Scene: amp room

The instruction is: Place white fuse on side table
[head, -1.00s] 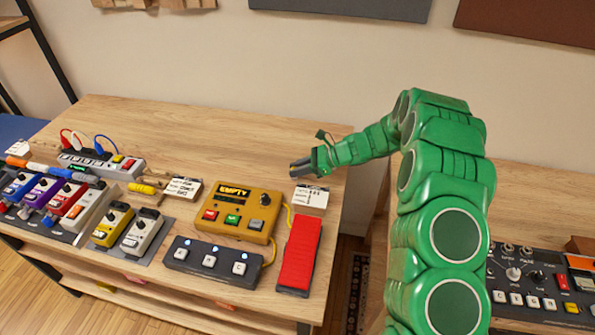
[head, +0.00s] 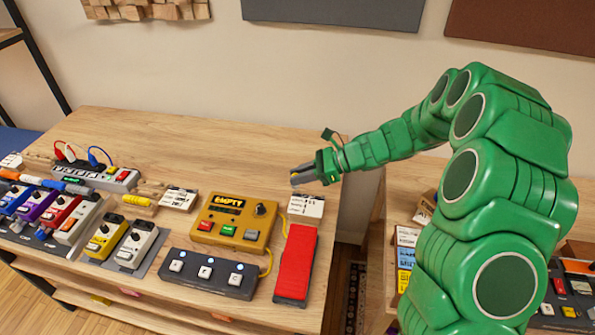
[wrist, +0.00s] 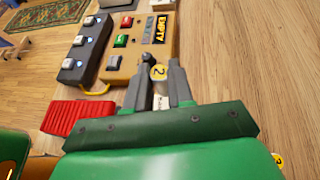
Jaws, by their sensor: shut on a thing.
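My gripper (head: 296,177) is above the right end of the wooden table (head: 165,128), just behind the white label card. In the wrist view my gripper (wrist: 160,78) is shut on a small pale piece (wrist: 160,101), which I take to be the white fuse. The fingers hide most of it, and I cannot make it out in the head view.
A yellow EMPTY box (head: 235,220), a grey switch pedal (head: 208,272) and a red pedal (head: 296,262) stand near my gripper. Several small pedals and a power strip (head: 97,178) are at left. Cards and gear occupy the right surface. The table's back middle is clear.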

